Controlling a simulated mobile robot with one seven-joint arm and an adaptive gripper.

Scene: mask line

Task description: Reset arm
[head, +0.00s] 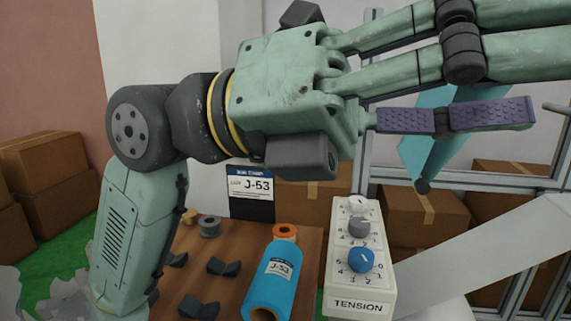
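My gripper (535,65) is in the upper right of the head view, with its green palm at the centre top. Its fingers stretch out straight to the right, spread apart, and the upper ones run off the picture edge. Purple ribbed pads show on the lowest finger. I see nothing held between the fingers. My arm comes up from the lower left, bends at a dark joint and reaches right, above the table.
Below my arm is a brown table (303,245) with a blue spool (272,290) labelled J-53, a grey spool (209,226) and dark blocks (222,267). A TENSION knob panel (360,285) stands right of it. Teal material (428,140) and metal frames lie behind the fingers.

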